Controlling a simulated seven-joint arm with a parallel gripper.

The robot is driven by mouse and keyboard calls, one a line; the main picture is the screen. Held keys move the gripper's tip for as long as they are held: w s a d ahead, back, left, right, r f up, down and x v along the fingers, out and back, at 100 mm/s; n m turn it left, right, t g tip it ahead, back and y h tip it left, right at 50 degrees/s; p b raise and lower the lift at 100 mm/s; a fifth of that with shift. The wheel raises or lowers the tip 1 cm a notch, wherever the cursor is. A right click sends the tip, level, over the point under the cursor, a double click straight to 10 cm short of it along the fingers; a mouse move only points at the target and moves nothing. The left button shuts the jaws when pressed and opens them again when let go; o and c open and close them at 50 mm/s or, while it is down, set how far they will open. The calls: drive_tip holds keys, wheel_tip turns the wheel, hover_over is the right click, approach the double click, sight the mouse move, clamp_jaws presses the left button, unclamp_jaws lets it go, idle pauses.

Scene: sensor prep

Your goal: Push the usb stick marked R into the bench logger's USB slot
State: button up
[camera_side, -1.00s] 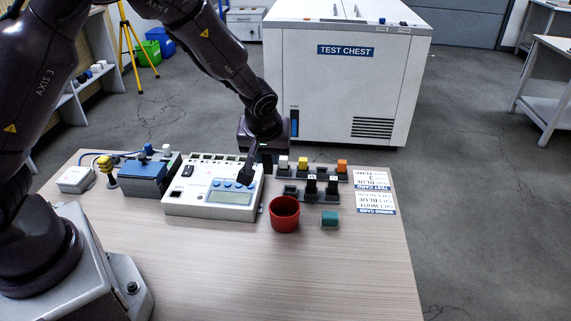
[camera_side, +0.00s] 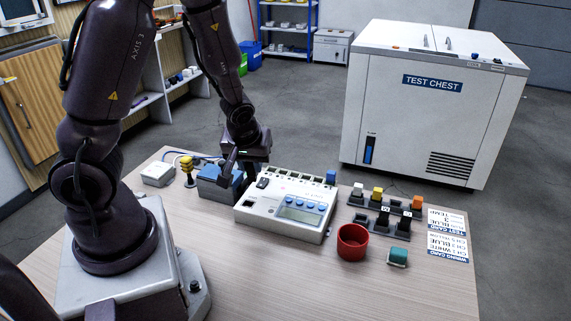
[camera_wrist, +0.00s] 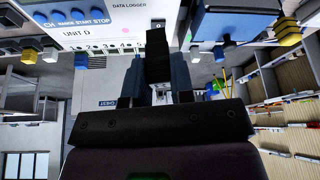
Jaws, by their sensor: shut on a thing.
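My gripper (camera_side: 246,158) is shut on a black stick (camera_side: 229,161), held above the bench by the logger's back-left corner. In the wrist view my gripper (camera_wrist: 158,78) has the dark stick (camera_wrist: 158,52) between its fingers; no R mark is readable. The white bench logger (camera_side: 262,213) lies flat, with a display, blue buttons, a black switch and a row of back sockets. Its label "UNIT D" shows in the wrist view, where the logger (camera_wrist: 108,32) is at upper left. I cannot make out which opening is the USB slot.
A blue box (camera_side: 213,190) stands close to the logger's left. A blue plug (camera_side: 331,177) stands at its back right. The front bench is clear.

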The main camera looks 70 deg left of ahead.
drive_tip(key=shift+s+d+f+m+t, duration=0.2)
drive_tip(key=shift+f+m, duration=0.25)
drive_tip(key=shift+f, duration=0.4)
drive_tip(key=shift+s+a+f+m+t, duration=0.15)
drive_tip(key=shift+s+f+m, duration=0.25)
drive_tip(key=shift+f, duration=0.4)
drive_tip(key=shift+s+d+f+m+t, duration=0.1)
drive_tip(key=shift+s+f+m, duration=0.1)
drive_tip(key=shift+f+m, duration=0.45)
drive_tip(key=shift+f, duration=1.5)
idle(1.9)
drive_tip(key=o, duration=1.1)
drive_tip(key=shift+r, duration=0.15)
wheel_tip(320, 180, up, 7)
idle(0.4)
